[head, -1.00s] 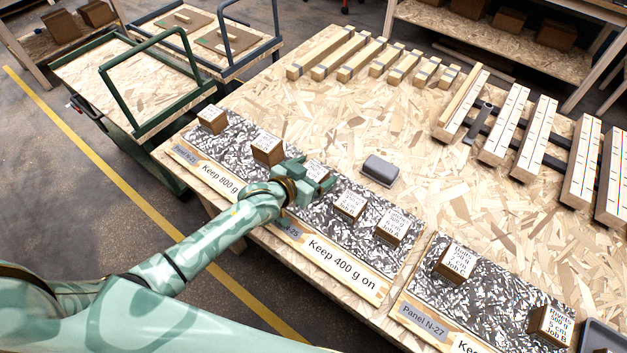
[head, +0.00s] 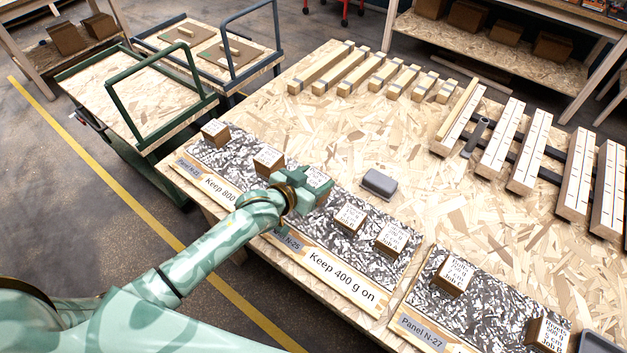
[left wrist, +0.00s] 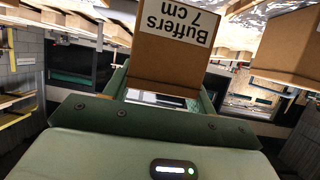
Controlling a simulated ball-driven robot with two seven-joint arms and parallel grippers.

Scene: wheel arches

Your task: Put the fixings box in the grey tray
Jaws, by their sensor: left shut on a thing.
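My left gripper (head: 312,192) is shut on a small brown box with a white label (head: 318,176) in the back row on the speckled panel. In the left wrist view this box (left wrist: 168,62) sits between the fingers, its label reading "Buffers 7 cm". I cannot tell whether it touches the panel. Several similar labelled boxes stand on the panels, such as one at the front right (head: 546,330) marked Rivets, Job B. A grey tray (head: 598,344) is cut off at the bottom right corner. My right gripper is not in view.
The panel strip (head: 340,283) reads "Keep 400 g on". A small dark grey block-like object (head: 380,183) lies on the chipboard table (head: 300,130) behind the panel. Wooden bars (head: 530,150) lie at the right.

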